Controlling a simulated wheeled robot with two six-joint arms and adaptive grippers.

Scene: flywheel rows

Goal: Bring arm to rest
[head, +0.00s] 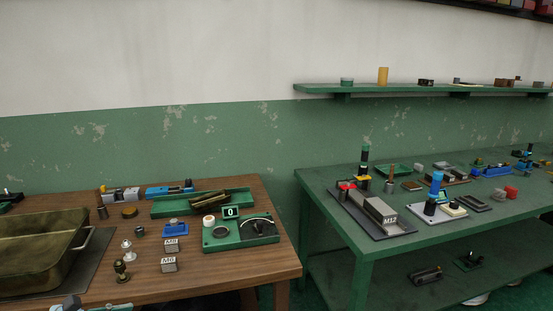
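Neither my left gripper nor my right gripper can be made out in the head view. No arm of mine is clearly seen over either bench. A grey and blue part (70,303) is cut off by the bottom edge at the left, and I cannot tell what it is. Whether either gripper holds anything is hidden.
A wooden bench (225,288) at the left carries a brass-coloured tub (35,245), a green tray (235,204), a green device with a dial (245,240) and several small parts. A green bench (335,225) at the right holds several devices. A wall shelf (410,92) hangs above.

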